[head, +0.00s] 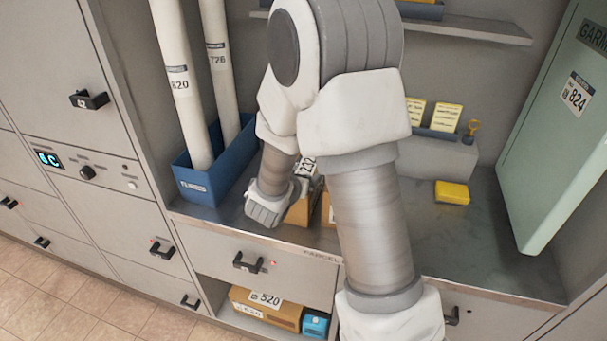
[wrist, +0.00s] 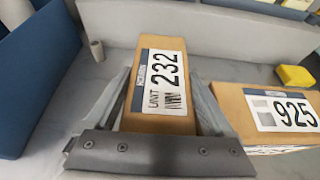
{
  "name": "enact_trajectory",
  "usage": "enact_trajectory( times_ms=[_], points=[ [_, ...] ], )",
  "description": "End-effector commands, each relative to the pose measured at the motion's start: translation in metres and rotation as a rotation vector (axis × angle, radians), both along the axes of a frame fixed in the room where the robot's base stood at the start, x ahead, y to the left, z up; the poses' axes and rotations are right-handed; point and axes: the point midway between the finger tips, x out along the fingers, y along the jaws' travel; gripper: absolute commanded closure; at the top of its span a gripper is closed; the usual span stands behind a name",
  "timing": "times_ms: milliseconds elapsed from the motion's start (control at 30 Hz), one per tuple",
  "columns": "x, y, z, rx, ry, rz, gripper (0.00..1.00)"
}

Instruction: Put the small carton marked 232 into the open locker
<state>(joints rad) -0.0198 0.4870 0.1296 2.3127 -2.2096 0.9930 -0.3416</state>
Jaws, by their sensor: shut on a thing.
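The small carton marked 232 (wrist: 162,85) is a brown box with a white label. In the wrist view it sits between the two fingers of my gripper (wrist: 160,92), which is shut on it. In the head view the carton (head: 303,212) shows only partly behind my arm, at the counter (head: 430,235) near its front edge. I cannot tell whether it still touches the counter. No open locker for it can be made out clearly; the lockers (head: 45,70) visible at the left have closed doors.
A carton marked 925 (wrist: 265,112) lies close to the right of the held one. A blue bin (head: 200,180) with tall tubes stands to the left. A yellow block (head: 452,192) and a green 824 panel (head: 560,120) are at the right. A 520 carton (head: 262,312) lies in the opening below.

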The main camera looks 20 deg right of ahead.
Motion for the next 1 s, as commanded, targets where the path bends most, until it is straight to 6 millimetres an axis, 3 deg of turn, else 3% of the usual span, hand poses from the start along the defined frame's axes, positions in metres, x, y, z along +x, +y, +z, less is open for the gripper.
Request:
enact_trajectory(
  times_ms=[367, 400, 467, 833, 1000],
  points=[
    [0.001, 0.000, -0.004, -0.001, -0.005, 0.000, 1.00],
    [0.000, 0.000, -0.005, 0.000, -0.002, 0.001, 0.11],
    [0.000, 0.000, -0.004, 0.000, -0.002, 0.001, 0.00],
    [0.000, 0.000, 0.002, 0.000, -0.001, 0.001, 0.00],
    [-0.023, 0.019, 0.013, -0.001, -0.003, 0.006, 0.00]
  ],
)
